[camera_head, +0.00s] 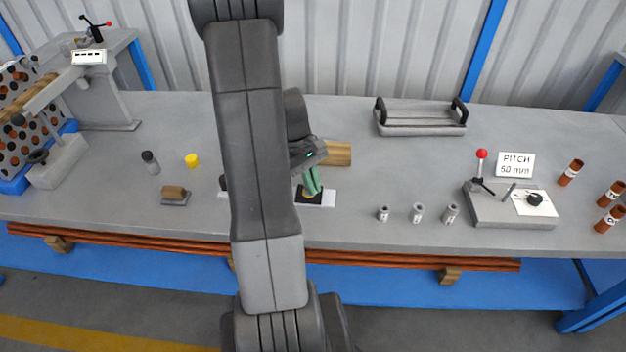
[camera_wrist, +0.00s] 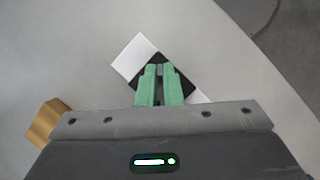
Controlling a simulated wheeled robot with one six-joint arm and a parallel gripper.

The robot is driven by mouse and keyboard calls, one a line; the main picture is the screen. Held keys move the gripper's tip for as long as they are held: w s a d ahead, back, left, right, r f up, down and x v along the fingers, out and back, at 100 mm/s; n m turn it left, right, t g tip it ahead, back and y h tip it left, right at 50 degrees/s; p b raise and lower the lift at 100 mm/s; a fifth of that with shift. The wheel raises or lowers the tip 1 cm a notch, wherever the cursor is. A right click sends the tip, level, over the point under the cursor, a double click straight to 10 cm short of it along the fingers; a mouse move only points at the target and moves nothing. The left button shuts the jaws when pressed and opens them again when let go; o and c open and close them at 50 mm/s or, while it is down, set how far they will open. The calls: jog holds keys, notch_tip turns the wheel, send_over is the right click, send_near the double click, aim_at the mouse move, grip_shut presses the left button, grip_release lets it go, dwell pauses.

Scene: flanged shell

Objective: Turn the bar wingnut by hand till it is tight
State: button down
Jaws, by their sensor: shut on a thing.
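My gripper (camera_head: 311,190) reaches down to the bench just right of my arm in the head view. In the wrist view its green fingers (camera_wrist: 159,72) point at a black and white plate (camera_wrist: 131,57). The fingers are close together, shut on a small dark grey piece (camera_wrist: 159,71), which I take to be the bar wingnut. Most of it is hidden between the fingers, so its angle and how far it is seated cannot be told. The plate also shows in the head view (camera_head: 329,199), partly behind my arm.
A wooden block (camera_head: 339,153) lies close behind my gripper. Several grey cylinders (camera_head: 417,213) stand to the right, before a lever box (camera_head: 512,216) with a red knob. A grey tray (camera_head: 421,119) is at the back.

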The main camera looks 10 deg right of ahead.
jog(key=shift+a+m+y, duration=0.1)
jog(key=shift+m+y, duration=0.2)
jog(key=shift+m, duration=0.7)
dwell(0.8)
jog(key=c, duration=1.6)
grip_release()
jog(key=p+v, duration=0.1)
jog(key=v, duration=1.2)
jog(key=shift+w+r, duration=0.3)
jog(key=shift+r, duration=0.05)
jog(key=f+b, duration=0.1)
jog(key=f, duration=0.3)
jog(key=s+f+b, duration=0.1)
jog(key=f, duration=0.3)
jog(key=f+b, duration=0.1)
jog(key=f, duration=0.4)
jog(key=shift+s+d+b, duration=0.25)
jog(key=shift+d+b, duration=0.05)
